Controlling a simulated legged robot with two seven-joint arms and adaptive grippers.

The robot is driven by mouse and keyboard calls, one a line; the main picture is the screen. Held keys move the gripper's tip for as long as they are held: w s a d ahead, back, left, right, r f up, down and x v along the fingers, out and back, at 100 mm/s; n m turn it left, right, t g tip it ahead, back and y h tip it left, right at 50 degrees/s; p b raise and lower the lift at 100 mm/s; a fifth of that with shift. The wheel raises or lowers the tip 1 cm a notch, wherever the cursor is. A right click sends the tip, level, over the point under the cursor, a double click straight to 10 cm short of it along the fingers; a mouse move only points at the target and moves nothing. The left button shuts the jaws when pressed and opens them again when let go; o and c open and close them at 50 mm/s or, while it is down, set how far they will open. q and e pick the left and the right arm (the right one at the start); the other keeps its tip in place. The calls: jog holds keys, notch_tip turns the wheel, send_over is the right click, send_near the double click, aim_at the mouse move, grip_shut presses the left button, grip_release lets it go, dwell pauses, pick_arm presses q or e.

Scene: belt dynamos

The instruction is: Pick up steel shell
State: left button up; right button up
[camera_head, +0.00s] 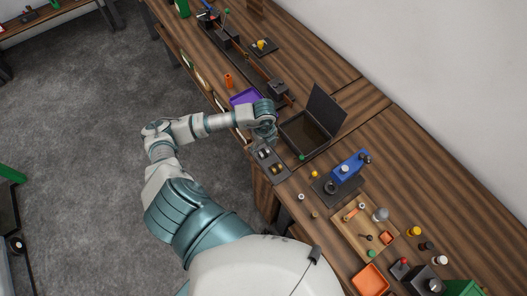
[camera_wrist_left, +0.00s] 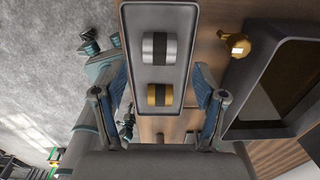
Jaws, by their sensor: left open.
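The steel shell is a short silver cylinder with a dark band (camera_wrist_left: 159,48), lying in a narrow grey tray (camera_wrist_left: 128,18) in the left wrist view. A similar brass-coloured shell (camera_wrist_left: 160,95) lies in the same tray, nearer my gripper. My left gripper (camera_wrist_left: 159,82) is open, with its blue-padded fingers on either side of the tray and nothing held. In the head view the left gripper (camera_head: 266,138) is over the bench's near edge, by the tray (camera_head: 278,172). There the shells are too small to tell apart surely. My right gripper is not in view.
An open black box (camera_head: 325,118) with a raised lid stands right of the tray; its wall also shows in the wrist view (camera_wrist_left: 240,95). A blue device (camera_head: 350,166) and wooden tray (camera_head: 345,228) are farther right.

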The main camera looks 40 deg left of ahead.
aim_at(264, 151)
pick_arm(q)
jog(key=f, duration=0.3)
jog(key=shift+a+f, duration=0.2)
jog(key=shift+f, duration=0.05)
jog(key=c, duration=1.3)
jog(key=shift+r, duration=0.1)
